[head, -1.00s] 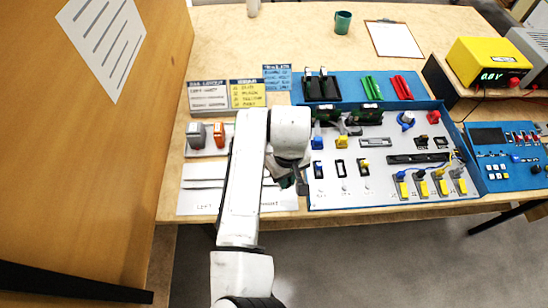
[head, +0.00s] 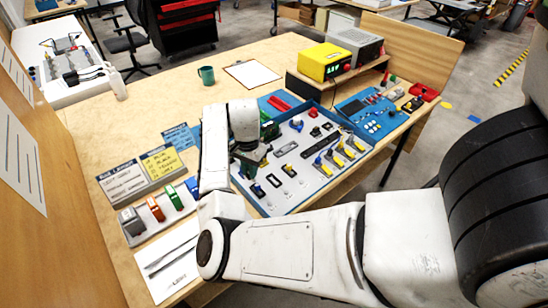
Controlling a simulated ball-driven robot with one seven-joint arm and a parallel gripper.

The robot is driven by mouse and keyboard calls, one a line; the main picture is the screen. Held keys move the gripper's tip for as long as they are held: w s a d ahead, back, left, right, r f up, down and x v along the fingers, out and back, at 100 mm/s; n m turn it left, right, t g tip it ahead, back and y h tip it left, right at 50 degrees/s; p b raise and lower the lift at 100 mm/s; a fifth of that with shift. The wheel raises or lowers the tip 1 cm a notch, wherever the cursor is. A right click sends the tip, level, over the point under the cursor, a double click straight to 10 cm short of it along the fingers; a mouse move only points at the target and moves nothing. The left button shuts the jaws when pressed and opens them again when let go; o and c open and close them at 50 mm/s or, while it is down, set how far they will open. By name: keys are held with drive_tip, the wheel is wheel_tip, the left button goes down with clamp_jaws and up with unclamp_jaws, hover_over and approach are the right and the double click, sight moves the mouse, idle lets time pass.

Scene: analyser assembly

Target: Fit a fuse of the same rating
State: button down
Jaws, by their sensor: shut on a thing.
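The analyser tray (head: 270,208), blue-rimmed with a pale panel, lies on the bench. It carries dark sockets along its near-left side, including a black one (head: 258,190) and two more beside it. Yellow-and-grey clips (head: 337,160) stand in a row on its right. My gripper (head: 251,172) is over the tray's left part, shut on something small. The held thing is too small and covered to make out. I cannot tell which part is the fuse, nor read a rating.
Grey (head: 131,221), orange (head: 155,209), green and blue blocks stand in a rack left of my arm. Label cards (head: 122,181) stand behind. A yellow meter (head: 324,62), a mug (head: 206,75) and a clipboard (head: 252,74) are farther back. A blue control panel (head: 372,115) lies right.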

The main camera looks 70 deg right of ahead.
drive_tip(key=shift+s+d+f+m+b, duration=0.75)
drive_tip(key=shift+s+d, duration=0.2)
drive_tip(key=shift+d, duration=0.2)
drive_tip(key=shift+s+d+f+m+b, duration=0.75)
drive_tip(key=shift+s+d, duration=0.2)
drive_tip(key=shift+d, duration=0.2)
drive_tip(key=shift+s+d+f+m+b, duration=0.65)
drive_tip(key=shift+s+d+m, duration=0.25)
drive_tip(key=shift+d, duration=0.25)
drive_tip(key=shift+p, duration=0.35)
drive_tip(key=shift+f, duration=0.15)
drive_tip(key=shift+f, duration=0.35)
drive_tip(key=shift+f+b, duration=0.45)
drive_tip(key=shift+f, duration=0.15)
